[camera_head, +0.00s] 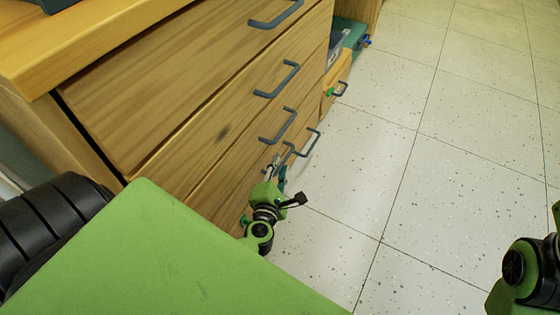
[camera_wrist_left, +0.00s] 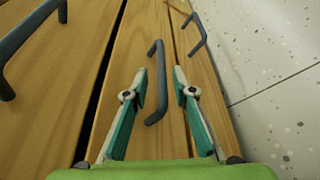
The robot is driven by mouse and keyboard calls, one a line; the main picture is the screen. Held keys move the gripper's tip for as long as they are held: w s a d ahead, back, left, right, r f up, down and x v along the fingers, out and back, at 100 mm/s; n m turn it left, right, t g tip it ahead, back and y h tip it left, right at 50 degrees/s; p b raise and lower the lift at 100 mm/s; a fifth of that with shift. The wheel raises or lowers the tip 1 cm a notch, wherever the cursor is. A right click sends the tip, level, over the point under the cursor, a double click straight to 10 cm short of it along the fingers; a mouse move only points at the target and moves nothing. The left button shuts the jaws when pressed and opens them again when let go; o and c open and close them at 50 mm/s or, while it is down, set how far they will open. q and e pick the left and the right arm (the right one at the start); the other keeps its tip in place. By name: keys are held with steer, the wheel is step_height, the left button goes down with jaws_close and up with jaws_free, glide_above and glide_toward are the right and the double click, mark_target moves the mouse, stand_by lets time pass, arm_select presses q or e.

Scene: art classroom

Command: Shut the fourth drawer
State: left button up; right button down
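A wooden drawer cabinet (camera_head: 185,90) has a column of drawers with dark bar handles. The fourth handle from the top (camera_head: 303,143) appears low in the head view, set further right than those above. It seems to stand out from the front, but the gap is not clear. My left gripper (camera_head: 276,171) is low beside the cabinet front, near the lowest visible handles. In the left wrist view its fingers (camera_wrist_left: 160,73) are apart and empty. A dark handle (camera_wrist_left: 155,85) appears between them; contact cannot be told. My right gripper is not visible.
A second cabinet's small drawer (camera_head: 337,88) stands out beyond the first cabinet, with a teal container (camera_head: 352,35) nearby. A dark gap runs beside one drawer front in the wrist view.

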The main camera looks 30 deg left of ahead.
arm_select(q)
steer(key=v, duration=1)
steer(key=shift+s, duration=0.25)
